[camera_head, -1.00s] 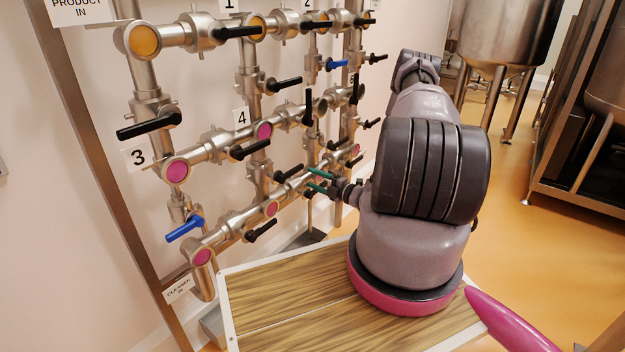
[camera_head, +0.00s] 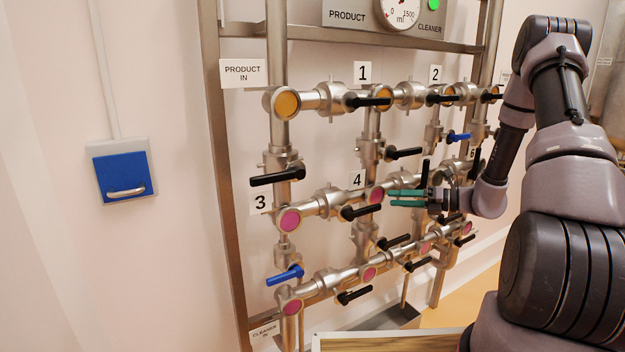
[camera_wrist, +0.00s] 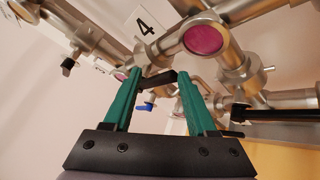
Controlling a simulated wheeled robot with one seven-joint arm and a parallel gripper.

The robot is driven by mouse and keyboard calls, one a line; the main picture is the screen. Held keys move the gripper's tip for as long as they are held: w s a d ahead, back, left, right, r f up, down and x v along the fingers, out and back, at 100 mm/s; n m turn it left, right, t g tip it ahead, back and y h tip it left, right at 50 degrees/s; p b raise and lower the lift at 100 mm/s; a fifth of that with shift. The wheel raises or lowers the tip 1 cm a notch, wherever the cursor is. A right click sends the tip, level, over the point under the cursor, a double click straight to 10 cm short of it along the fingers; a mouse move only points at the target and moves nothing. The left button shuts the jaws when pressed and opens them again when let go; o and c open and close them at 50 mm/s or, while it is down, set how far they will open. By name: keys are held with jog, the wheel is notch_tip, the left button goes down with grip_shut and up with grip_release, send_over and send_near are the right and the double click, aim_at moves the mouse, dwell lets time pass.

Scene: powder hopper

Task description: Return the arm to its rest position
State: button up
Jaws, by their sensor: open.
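My gripper (camera_head: 408,197) is in front of the pipe rack in the head view, near the label 4 (camera_head: 357,180). Its two green fingers are apart and point left. In the wrist view my gripper (camera_wrist: 158,85) is open, and a black valve handle (camera_wrist: 157,80) appears between the fingertips. I cannot tell whether they touch it. Nothing is clearly held. My arm reaches in from the right of the head view, folded at the elbow.
The steel pipe rack (camera_head: 211,95) carries several black and blue valve handles, with label 3 (camera_head: 261,202) at left. A blue wall box (camera_head: 124,175) hangs at the far left. A gauge panel (camera_head: 352,16) is at the top. A wood-topped surface (camera_head: 385,343) shows at the bottom.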

jog(key=s+a+r+n+g+h, duration=0.3)
jog(key=s+r+n, duration=0.4)
jog(key=r+n, duration=0.1)
jog(key=s+a+r+n+g+h, duration=0.3)
jog(key=s+r+n, duration=0.4)
jog(key=r+n, duration=0.1)
jog(key=s+d+r+n+t+h, duration=0.5)
jog(key=s+r+n+t+h, duration=0.1)
jog(key=s+r+n, duration=0.6)
jog(key=shift+s+d+n+t+h, duration=0.15)
jog(key=shift+s+n+t+h, duration=0.15)
jog(key=shift+s+n+h, duration=0.25)
